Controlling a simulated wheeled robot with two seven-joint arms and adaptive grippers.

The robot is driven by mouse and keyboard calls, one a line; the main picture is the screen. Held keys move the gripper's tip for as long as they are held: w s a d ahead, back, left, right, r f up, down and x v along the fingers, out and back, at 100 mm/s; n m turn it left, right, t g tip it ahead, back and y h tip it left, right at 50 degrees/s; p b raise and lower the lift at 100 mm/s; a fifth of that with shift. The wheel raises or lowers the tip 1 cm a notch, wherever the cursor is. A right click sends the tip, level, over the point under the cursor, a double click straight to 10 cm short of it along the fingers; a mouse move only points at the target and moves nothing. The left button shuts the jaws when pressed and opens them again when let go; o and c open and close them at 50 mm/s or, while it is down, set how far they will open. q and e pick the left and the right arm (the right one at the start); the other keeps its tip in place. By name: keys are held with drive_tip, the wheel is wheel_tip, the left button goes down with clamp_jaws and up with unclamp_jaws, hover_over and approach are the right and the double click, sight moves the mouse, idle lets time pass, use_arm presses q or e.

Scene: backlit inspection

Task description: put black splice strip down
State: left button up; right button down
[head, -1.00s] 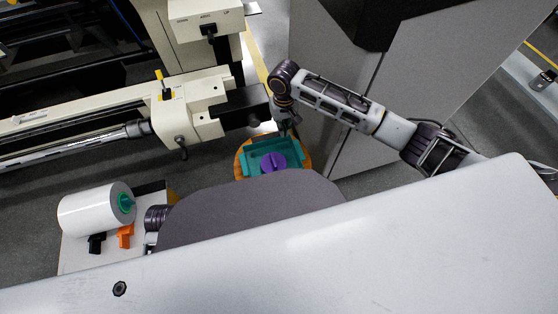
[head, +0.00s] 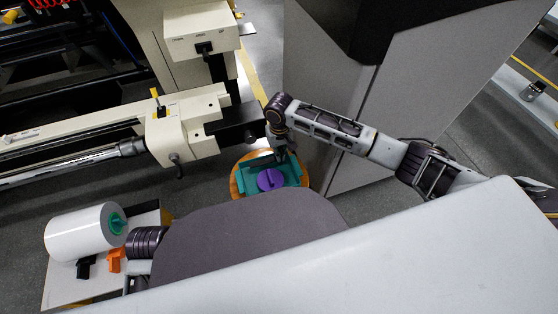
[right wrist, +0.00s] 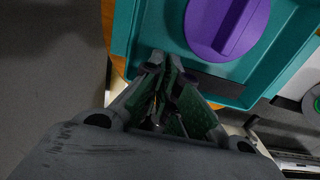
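My right gripper (head: 283,158) points down at the teal tray (head: 292,169), which stands on an orange-brown round top. In the right wrist view, its fingertips (right wrist: 165,66) are close together over the near edge of the tray (right wrist: 152,35). A small dark patch shows at the tips. I cannot tell whether it is the black splice strip or part of the fingers. A purple round piece with a raised bar (head: 270,179) lies in the tray, apart from the fingers, and also shows in the right wrist view (right wrist: 226,22).
A white roll with a teal core (head: 85,232) lies on a pale stand at the left, beside a black piece (head: 86,266) and an orange piece (head: 114,259). A cream machine (head: 183,128) stands close left of my right gripper. A grey panel (head: 350,165) stands behind my right arm.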

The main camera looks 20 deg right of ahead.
drive_tip(key=shift+f, duration=0.15)
drive_tip(key=shift+f+b, duration=0.3)
drive_tip(key=shift+f, duration=0.3)
drive_tip(key=shift+f+b, duration=0.35)
drive_tip(key=shift+f, duration=0.95)
use_arm(q)
drive_tip(key=shift+w+d+f+t+h, duration=0.15)
drive_tip(key=shift+d+f, duration=0.1)
drive_tip(key=shift+f, duration=0.2)
drive_tip(key=shift+w+d+f+t+h, duration=0.15)
drive_tip(key=shift+d+f, duration=0.1)
drive_tip(key=shift+f, duration=0.2)
drive_tip(key=shift+s+a+r, duration=0.1)
drive_tip(key=shift+s, duration=0.05)
use_arm(e)
drive_tip(key=c, duration=2.1)
unclamp_jaws()
drive_tip(key=shift+f, duration=0.1)
drive_tip(key=o, duration=0.5)
drive_tip(key=shift+c, duration=0.2)
